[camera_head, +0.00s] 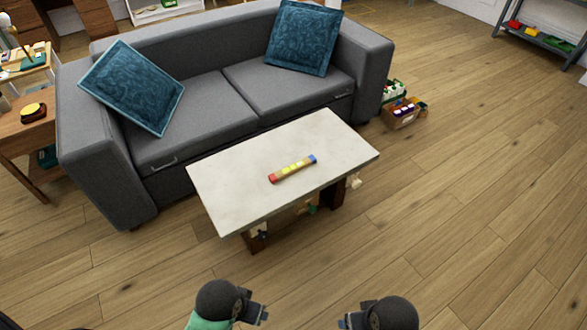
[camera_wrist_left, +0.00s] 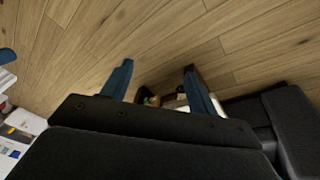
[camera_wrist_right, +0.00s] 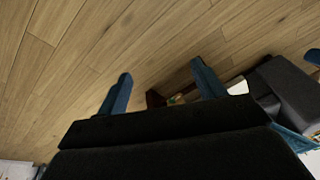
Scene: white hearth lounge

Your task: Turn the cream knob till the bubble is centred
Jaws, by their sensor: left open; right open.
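A spirit level (camera_head: 292,169) lies on the pale top of the low table (camera_head: 240,195). It has a red left end, a yellow middle and a blue right end; its bubble is too small to make out. A small cream piece (camera_head: 355,182), perhaps a knob, sticks out below the table's right end. Another cream piece (camera_head: 258,230) shows under the near left corner, and a green piece (camera_head: 312,208) between them. My left gripper (camera_head: 260,306) and right gripper (camera_head: 349,319) are open and empty, in front of the table and apart from it.
A grey sofa (camera_head: 200,122) with two blue cushions stands directly behind the table. Boxes of small items (camera_head: 403,112) sit on the floor by its right arm. A wooden side table (camera_head: 25,135) is at the left. Wooden floor right of the table is clear.

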